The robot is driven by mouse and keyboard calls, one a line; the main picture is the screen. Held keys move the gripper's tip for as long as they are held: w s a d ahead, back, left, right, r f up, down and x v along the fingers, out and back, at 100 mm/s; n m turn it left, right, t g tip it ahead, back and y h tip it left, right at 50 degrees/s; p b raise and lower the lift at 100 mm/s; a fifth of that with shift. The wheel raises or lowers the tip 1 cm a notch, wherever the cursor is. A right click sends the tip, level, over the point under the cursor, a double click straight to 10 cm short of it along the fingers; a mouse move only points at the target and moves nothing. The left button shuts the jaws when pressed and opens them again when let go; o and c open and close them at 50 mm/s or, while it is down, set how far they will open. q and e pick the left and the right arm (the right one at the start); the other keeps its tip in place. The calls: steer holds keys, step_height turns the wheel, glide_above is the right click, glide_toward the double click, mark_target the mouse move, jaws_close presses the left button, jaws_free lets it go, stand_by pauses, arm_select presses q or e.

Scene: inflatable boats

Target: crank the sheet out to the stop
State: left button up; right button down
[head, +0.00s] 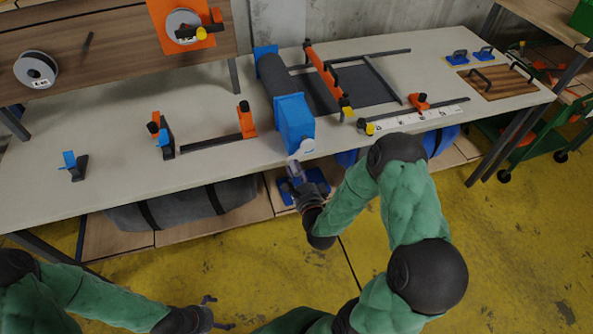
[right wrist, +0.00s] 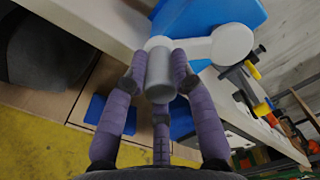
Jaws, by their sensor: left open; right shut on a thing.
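The dark roll (head: 274,75) lies between two blue end blocks, the nearer block (head: 294,122) at the table's front edge. Dark sheet (head: 318,95) runs from it to the right under an orange bar (head: 322,70); dark material (head: 362,85) also shows beyond the bar. A white crank arm (right wrist: 215,46) is on the near block, with a grey cylindrical handle (right wrist: 160,78). My right gripper (head: 295,172) is shut on that handle, its purple fingers around it in the right wrist view (right wrist: 158,85). My left gripper (head: 218,312) is open and empty, low in front of the table.
An orange piece (head: 418,102) stands by a white ruled strip (head: 425,115) right of the sheet. A wooden board with handles (head: 497,80) lies at the right end. Orange and blue fixtures (head: 160,135) stand on the left.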

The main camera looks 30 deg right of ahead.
steer(key=c, duration=1)
jaws_free()
steer(key=shift+r, duration=0.1)
steer(key=shift+s, duration=0.3)
steer(key=v, duration=1.1)
steer(key=shift+s+a, duration=0.15)
steer(key=shift+a, duration=0.05)
